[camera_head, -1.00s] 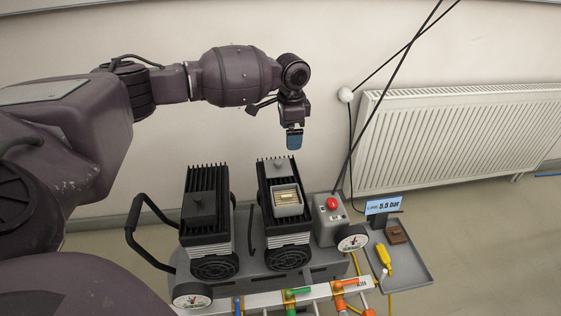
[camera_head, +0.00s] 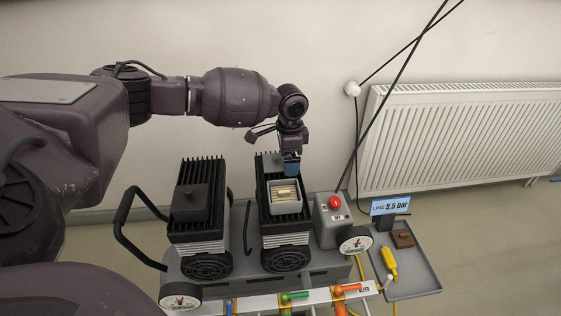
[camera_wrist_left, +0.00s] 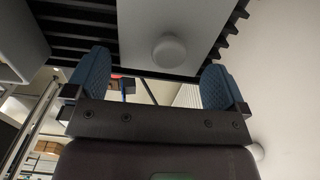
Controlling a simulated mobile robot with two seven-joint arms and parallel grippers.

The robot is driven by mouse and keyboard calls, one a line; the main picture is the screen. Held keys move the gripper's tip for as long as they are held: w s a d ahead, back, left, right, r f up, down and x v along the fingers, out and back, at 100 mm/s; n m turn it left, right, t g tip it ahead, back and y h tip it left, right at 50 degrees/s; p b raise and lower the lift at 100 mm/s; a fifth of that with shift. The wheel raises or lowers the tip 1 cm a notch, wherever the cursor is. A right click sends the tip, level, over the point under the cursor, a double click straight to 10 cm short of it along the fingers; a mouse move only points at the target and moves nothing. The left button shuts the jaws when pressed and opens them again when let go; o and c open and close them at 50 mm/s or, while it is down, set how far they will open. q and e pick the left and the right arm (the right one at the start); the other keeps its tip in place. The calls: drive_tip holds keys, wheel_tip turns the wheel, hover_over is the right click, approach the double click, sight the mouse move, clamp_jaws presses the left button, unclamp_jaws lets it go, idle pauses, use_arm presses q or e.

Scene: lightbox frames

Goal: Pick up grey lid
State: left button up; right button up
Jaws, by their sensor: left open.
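In the left wrist view, a flat grey lid (camera_wrist_left: 140,30) with a round knob (camera_wrist_left: 168,50) lies against black cooling fins. My left gripper (camera_wrist_left: 157,62) is open, its two blue pads apart, with the knob showing between them. No contact with the lid is visible. In the head view, my left gripper (camera_head: 291,167) points down just behind the open grey box (camera_head: 285,193) on the right compressor. I cannot make out this lid clearly there. My right gripper is not in view.
A control box with a red button (camera_head: 335,202) stands right of the right compressor. A tray (camera_head: 425,272) holds a yellow tool (camera_head: 389,263) and a brown block (camera_head: 403,238).

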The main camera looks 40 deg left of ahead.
use_arm(q)
drive_tip(key=shift+r, duration=0.15)
drive_tip(key=c, duration=0.8)
drive_tip(key=shift+r, duration=0.1)
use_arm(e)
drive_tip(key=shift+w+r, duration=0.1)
